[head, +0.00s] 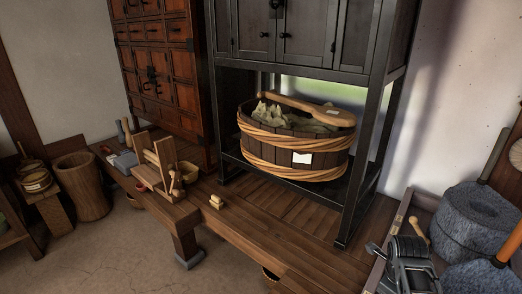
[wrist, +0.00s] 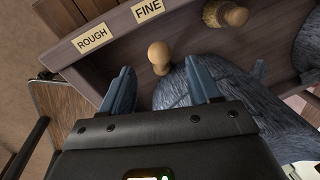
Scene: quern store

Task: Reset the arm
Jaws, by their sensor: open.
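My gripper (head: 403,241) is at the lower right of the head view, over the tray beside the grey stones. In the wrist view my gripper (wrist: 162,78) shows two blue fingers spread apart, with nothing held between them. A wooden knob-ended handle (wrist: 159,56) lies beyond the gap between the fingertips; whether it touches them I cannot tell. A wooden handle also shows just behind my gripper in the head view (head: 414,229).
A tray edge (wrist: 117,17) bears ROUGH and FINE labels. Grey millstones (head: 462,215) stand close at the right. A dark cabinet frame (head: 368,150) holds a wooden tub (head: 290,150). A low wooden bench (head: 265,228) runs in front; its middle is mostly clear.

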